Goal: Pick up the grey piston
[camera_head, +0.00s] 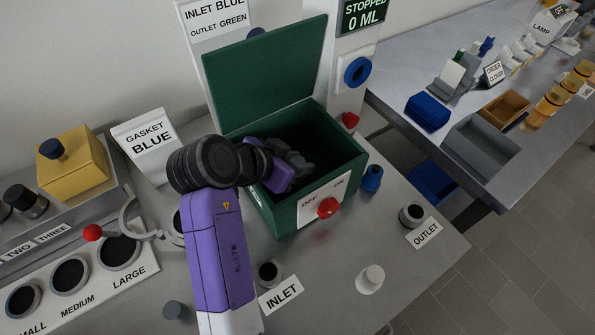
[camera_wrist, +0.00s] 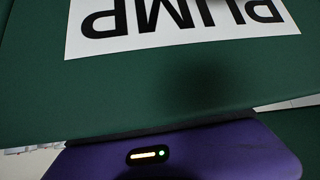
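A green box (camera_head: 345,165) with its lid (camera_head: 265,75) raised stands in the middle of the worktop. My purple arm reaches over its left wall, and my gripper (camera_head: 302,168) is down inside the box. Dark grey shapes show at the gripper's end, but I cannot tell fingers from any piston there. In the wrist view a green panel with an upside-down PUMP label (camera_wrist: 170,22) fills most of the picture. The purple gripper body lies along the bottom, and the fingertips are out of sight. A small grey cylinder (camera_head: 176,311) stands on the worktop at lower left; I cannot tell whether it is the piston.
A red knob (camera_head: 328,207) sticks out of the box's front. A blue fitting (camera_head: 372,178), the outlet port (camera_head: 411,214), the inlet port (camera_head: 268,272) and a white plug (camera_head: 370,279) stand around it. A gasket sign (camera_head: 150,145) and a red-knobbed lever (camera_head: 93,232) are at left.

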